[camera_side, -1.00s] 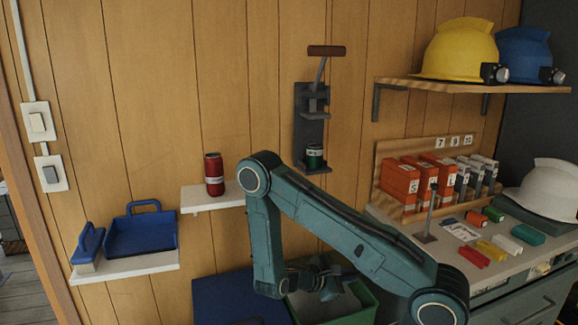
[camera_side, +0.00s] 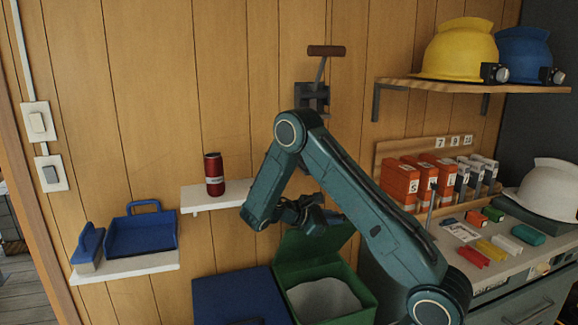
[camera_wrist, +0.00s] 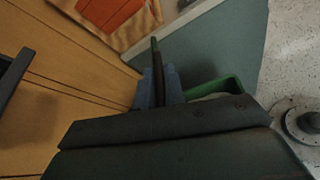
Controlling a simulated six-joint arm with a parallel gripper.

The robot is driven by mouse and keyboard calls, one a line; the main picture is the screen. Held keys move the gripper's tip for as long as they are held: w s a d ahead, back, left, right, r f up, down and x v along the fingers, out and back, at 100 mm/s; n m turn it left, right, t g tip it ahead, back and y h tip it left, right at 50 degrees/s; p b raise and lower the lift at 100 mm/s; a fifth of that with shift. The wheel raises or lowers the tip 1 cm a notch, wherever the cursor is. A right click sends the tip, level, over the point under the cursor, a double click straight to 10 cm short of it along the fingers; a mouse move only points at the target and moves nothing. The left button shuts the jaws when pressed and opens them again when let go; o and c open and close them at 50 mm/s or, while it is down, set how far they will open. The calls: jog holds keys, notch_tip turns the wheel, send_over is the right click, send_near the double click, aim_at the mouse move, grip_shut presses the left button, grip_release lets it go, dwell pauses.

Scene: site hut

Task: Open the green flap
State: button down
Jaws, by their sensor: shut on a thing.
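The green bin (camera_side: 368,300) stands low at the wall with a pale grey liner (camera_side: 325,300) inside. Its green flap (camera_side: 300,255) is raised at the back, tilted up toward the wall, and the bin's mouth is open. My gripper (camera_side: 322,217) is shut on the flap near its upper edge; my fingers partly hide that edge.
A blue bin lid (camera_side: 238,296) is left of the green bin. A small shelf (camera_side: 205,200) with a red can (camera_side: 214,174) is left of my arm. A wall-mounted lever press (camera_side: 312,98) is above. The counter (camera_side: 440,235) with several small blocks is at right.

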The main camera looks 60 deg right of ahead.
jog(key=shift+w+d+r, duration=1.15)
jog(key=shift+w+d, duration=0.25)
jog(key=c, duration=1.5)
grip_release()
jog(key=shift+s+a, duration=0.1)
